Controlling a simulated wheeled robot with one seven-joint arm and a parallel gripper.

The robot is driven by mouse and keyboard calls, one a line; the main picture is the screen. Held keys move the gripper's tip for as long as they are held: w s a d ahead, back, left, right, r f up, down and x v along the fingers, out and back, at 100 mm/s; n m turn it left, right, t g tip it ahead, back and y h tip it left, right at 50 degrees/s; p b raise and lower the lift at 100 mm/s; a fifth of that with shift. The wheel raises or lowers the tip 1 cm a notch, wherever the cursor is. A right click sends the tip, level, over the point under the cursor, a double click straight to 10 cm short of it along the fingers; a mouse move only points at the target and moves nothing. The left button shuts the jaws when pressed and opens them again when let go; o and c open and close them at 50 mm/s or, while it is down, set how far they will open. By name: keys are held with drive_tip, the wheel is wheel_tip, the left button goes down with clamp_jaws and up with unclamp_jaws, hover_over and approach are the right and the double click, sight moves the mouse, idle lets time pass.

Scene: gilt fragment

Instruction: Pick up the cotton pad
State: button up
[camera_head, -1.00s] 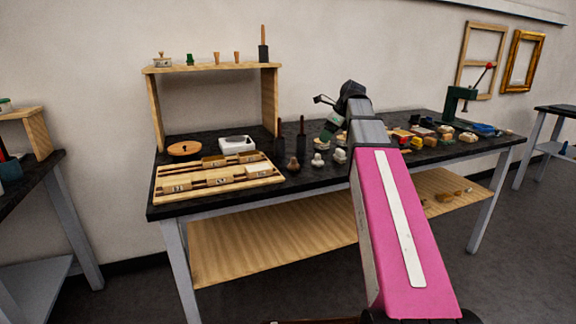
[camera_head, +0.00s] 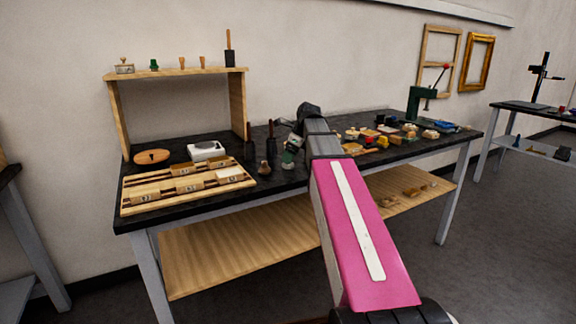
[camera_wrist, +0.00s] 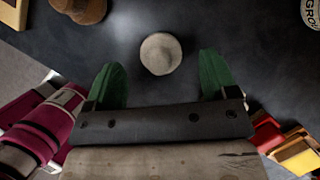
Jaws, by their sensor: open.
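A pale, round, cloth-like lump, which I take for the cotton pad (camera_wrist: 161,50), sits on the dark tabletop in the upper middle of the wrist view. My gripper (camera_wrist: 161,64) has its two green fingers spread wide, one to each side of the pad and apart from it. Nothing is held between them. How high the fingers are above the table is hard to tell. In the head view my gripper (camera_head: 290,157) is over the bench beside a brown knob-shaped pad (camera_head: 264,168). I cannot make out the cotton pad there; my arm hides part of that area.
A wooden rack of labelled blocks (camera_head: 188,187) and a white dish (camera_head: 208,151) are at the left. Dark upright tools (camera_head: 271,143) stand near my gripper. Coloured blocks (camera_head: 382,142) and a green press (camera_head: 419,103) crowd the right. Bare tabletop surrounds the cotton pad.

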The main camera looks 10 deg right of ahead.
drive_tip(key=x, duration=0.2)
drive_tip(key=shift+a+f, duration=0.15)
drive_tip(key=shift+f, duration=0.15)
drive_tip(key=c, duration=1)
wheel_tip(320, 180, up, 4)
drive_tip(key=shift+w+r, duration=0.1)
drive_tip(key=s+a+r, duration=0.2)
drive_tip(key=s, duration=0.1)
drive_tip(key=s+a+r, duration=0.2)
drive_tip(key=s+a, duration=0.1)
drive_tip(key=s+a+r, duration=0.2)
drive_tip(key=s, duration=0.1)
drive_tip(key=shift+a+r, duration=0.35)
drive_tip(key=shift+r, duration=0.05)
drive_tip(key=shift+w, duration=0.1)
